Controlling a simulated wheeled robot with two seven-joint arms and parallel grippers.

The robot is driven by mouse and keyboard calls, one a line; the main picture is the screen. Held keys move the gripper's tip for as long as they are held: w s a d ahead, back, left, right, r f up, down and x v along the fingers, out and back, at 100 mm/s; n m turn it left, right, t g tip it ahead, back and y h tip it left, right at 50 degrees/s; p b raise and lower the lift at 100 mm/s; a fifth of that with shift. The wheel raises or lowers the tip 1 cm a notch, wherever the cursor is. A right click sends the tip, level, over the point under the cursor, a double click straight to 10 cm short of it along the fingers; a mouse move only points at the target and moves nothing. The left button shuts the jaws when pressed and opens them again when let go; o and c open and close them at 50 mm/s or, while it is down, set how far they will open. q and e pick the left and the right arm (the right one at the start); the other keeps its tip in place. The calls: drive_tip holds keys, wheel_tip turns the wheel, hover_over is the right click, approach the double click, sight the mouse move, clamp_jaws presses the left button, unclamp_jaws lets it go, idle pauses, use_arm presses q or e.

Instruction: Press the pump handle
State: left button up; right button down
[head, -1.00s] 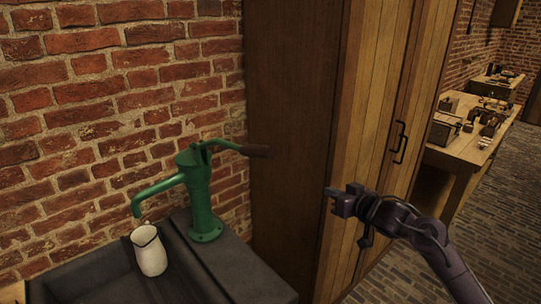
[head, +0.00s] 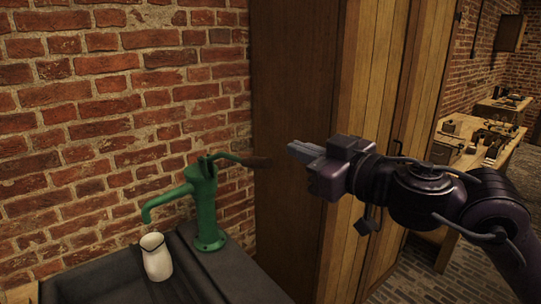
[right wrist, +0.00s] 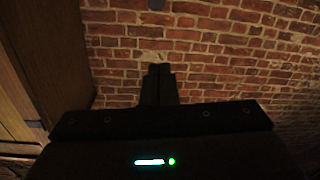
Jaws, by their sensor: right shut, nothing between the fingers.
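The green pump (head: 205,205) stands upright on the dark counter beside the sink, its spout to the left. Its handle (head: 256,162) reaches out to the right and ends in a brown grip. My right gripper (head: 294,149) is shut and empty, a little to the right of the handle's end and apart from it in the picture. In the right wrist view its closed fingers (right wrist: 160,72) point toward the brick wall; the pump cannot be made out there. My left gripper is not in view.
A white jug (head: 156,258) stands under the spout in the dark sink (head: 95,280). A tall wooden cabinet (head: 293,95) rises behind and to the right of the pump, close to my right arm. A workbench (head: 466,158) with tools is farther right.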

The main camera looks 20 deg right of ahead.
drive_tip(key=p, duration=0.4)
hover_over(271, 165)
drive_tip(key=w+a, duration=0.1)
drive_tip(key=shift+a, duration=0.15)
drive_tip(key=f, duration=0.2)
drive_tip(key=d, duration=0.1)
drive_tip(key=shift+s+f, duration=0.4)
drive_tip(key=shift+s+d+f, duration=0.15)
drive_tip(key=shift+f, duration=0.3)
drive_tip(key=shift+b, duration=0.4)
